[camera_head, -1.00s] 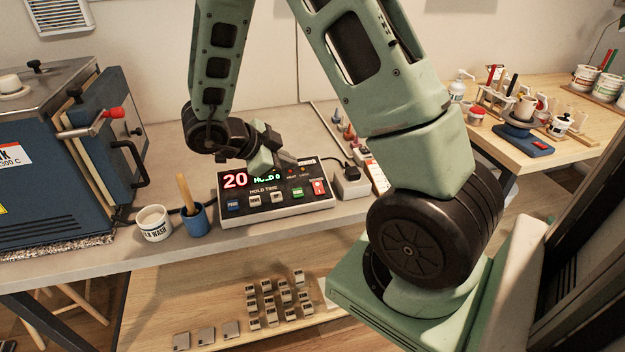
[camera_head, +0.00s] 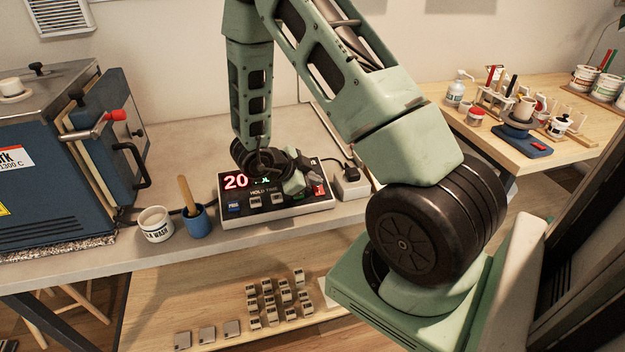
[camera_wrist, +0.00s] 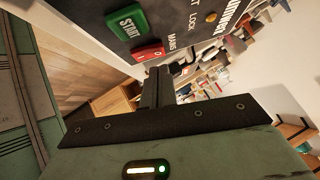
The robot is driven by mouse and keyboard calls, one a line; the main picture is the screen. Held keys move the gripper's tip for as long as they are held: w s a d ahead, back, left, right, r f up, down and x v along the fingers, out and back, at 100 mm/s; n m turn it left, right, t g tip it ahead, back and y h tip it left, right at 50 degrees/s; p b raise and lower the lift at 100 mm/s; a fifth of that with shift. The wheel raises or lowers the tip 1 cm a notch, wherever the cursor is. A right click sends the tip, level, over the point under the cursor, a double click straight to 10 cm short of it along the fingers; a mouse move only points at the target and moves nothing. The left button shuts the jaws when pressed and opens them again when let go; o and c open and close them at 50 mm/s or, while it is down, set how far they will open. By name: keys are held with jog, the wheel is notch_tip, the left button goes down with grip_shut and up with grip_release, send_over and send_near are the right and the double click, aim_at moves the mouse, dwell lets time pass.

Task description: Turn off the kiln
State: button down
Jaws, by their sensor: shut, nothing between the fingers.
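The blue kiln (camera_head: 45,170) stands at the left on the grey bench. The black and white controller box (camera_head: 262,211) sits to its right, with a lit red "20" on its display. The red mains switch (camera_head: 320,190) is on the right of the controller's face; it also shows in the wrist view (camera_wrist: 149,52), beside the green START button (camera_wrist: 127,23). My gripper (camera_head: 299,186) is shut and empty over the right part of the controller. In the wrist view its fingertips (camera_wrist: 158,72) are close beside the red switch; I cannot tell whether they touch.
A white cup (camera_head: 154,224) and a blue pot with a wooden tool (camera_head: 195,221) stand left of the controller. A white socket box (camera_head: 351,185) with a black plug is to its right. Small tiles lie on the shelf below. A second table holds pottery supplies.

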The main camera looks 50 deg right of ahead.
jog(key=shift+w+d+f, duration=0.15)
jog(key=shift+f, duration=0.4)
jog(key=shift+w+d+f, duration=0.1)
jog(key=shift+w+f, duration=0.05)
jog(key=shift+s+a+f, duration=0.1)
jog(key=shift+s+a, duration=0.4)
jog(key=shift+s, duration=0.2)
jog(key=v, duration=1.7)
jog(key=shift+b, duration=0.45)
